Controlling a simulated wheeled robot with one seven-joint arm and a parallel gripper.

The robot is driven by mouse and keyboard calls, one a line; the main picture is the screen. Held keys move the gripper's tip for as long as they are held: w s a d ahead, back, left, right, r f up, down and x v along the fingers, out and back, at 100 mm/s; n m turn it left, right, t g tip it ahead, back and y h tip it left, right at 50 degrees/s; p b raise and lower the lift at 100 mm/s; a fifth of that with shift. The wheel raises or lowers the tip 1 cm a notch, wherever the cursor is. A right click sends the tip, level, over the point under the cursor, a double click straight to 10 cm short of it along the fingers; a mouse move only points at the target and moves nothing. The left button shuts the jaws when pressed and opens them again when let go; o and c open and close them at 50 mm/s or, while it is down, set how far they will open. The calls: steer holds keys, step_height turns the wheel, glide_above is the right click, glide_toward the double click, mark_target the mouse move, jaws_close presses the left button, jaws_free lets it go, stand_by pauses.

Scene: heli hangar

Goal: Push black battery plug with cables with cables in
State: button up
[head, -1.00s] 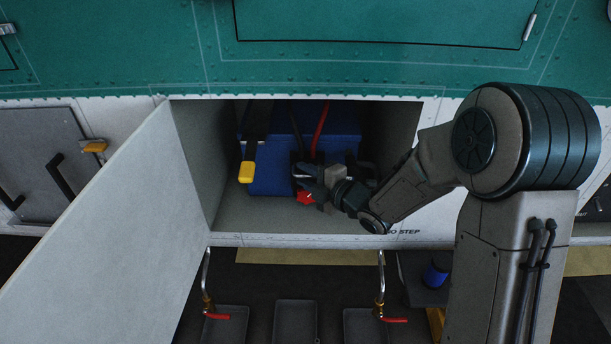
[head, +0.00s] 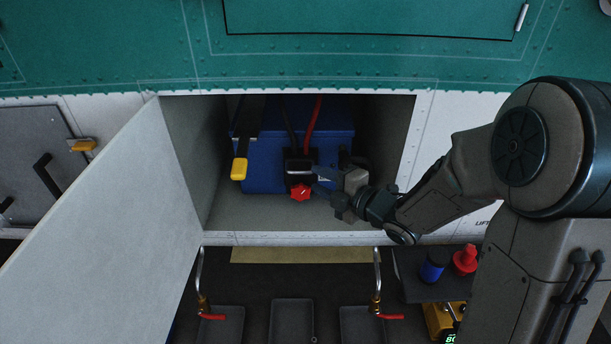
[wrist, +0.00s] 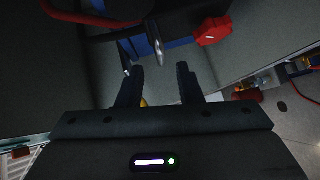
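The black battery plug (head: 299,156) has a grey handle and sits at the front of the blue battery (head: 263,174) inside the open compartment. A black cable (head: 289,125) and a red cable (head: 312,125) run up behind it. A red knob (head: 301,191) is just below it. My gripper (head: 325,177) is inside the compartment, just right of the plug and knob. In the wrist view its two fingers (wrist: 160,82) are apart with nothing held between them. The red knob (wrist: 213,31) and part of the dark plug (wrist: 185,14) show beyond the fingertips. Whether the plug is fully seated cannot be told.
The open grey door (head: 120,215) slants out on the left. A black strap with a yellow end (head: 239,169) hangs at the battery's left. The compartment floor (head: 260,212) is clear in front. Pipes with red levers (head: 212,317) and trays are below.

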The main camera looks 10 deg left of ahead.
steer(key=v, duration=0.6)
steer(key=shift+s+d, duration=0.15)
steer(key=shift+d, duration=0.05)
